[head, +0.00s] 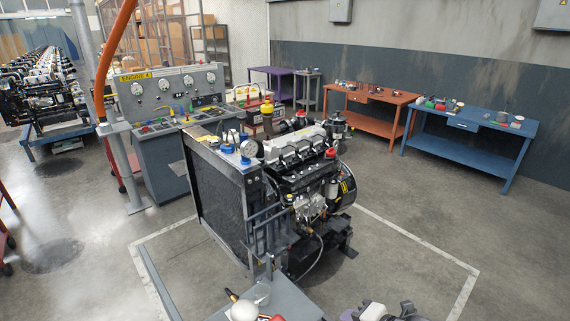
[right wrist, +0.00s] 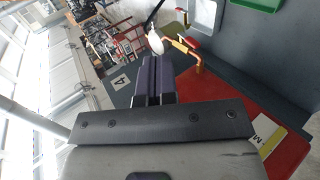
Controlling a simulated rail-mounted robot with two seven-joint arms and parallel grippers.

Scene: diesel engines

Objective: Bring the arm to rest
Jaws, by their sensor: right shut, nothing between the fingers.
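My right gripper (right wrist: 152,80) shows in the right wrist view with its two dark purple fingers together and nothing between them. In the head view, part of my right arm shows at the bottom edge, right of centre, with a small purple bit of the gripper (head: 347,315). My left gripper is in neither view. The diesel engine (head: 300,170) stands in the middle of the head view, with its radiator (head: 215,190) on the left side.
A grey cart top (head: 290,300) with small items is at the bottom of the head view. Open floor (head: 400,210) lies right of the engine.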

